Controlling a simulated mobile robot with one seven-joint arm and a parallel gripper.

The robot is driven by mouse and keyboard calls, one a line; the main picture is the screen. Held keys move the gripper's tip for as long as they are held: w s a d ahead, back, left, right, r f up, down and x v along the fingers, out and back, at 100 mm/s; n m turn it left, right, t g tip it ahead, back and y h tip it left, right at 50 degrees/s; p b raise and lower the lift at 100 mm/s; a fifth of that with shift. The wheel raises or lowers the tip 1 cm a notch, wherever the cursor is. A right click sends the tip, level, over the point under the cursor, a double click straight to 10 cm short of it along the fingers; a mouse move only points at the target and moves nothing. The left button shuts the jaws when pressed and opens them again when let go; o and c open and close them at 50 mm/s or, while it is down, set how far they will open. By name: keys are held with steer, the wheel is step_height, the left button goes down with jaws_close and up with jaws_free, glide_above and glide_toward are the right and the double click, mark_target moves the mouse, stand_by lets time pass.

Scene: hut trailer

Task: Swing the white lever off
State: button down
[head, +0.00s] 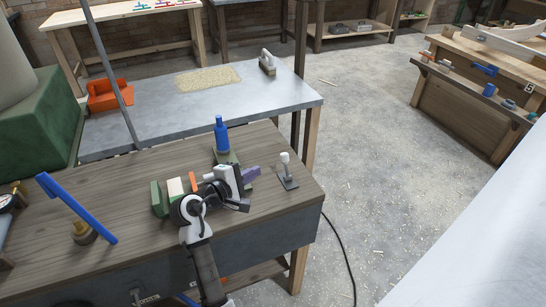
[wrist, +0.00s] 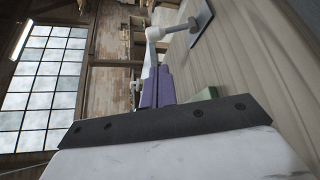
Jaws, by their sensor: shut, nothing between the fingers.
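The white lever (head: 285,161) has a pale rounded knob on a short stem and stands upright on a small grey plate near the right end of the wooden bench. In the wrist view the white lever (wrist: 155,34) and its stem show sideways at the top, clear of my gripper. My gripper (head: 241,205) is shut and empty, left of the lever and a little nearer the camera. It does not touch the lever.
A blue bottle-shaped piece (head: 221,134) stands behind my gripper on the bench (head: 130,215). A purple piece (head: 250,173) lies between gripper and lever. Green, cream and orange blocks sit left of it. A long blue handle (head: 75,207) is at far left. The bench's right edge is close to the lever.

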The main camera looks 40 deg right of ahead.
mark_target(286, 165)
steer(key=p+x, duration=0.2)
steer(key=x, duration=0.6)
steer(key=shift+w+d, duration=0.15)
steer(key=shift+d, duration=0.05)
steer(key=shift+x, duration=0.75)
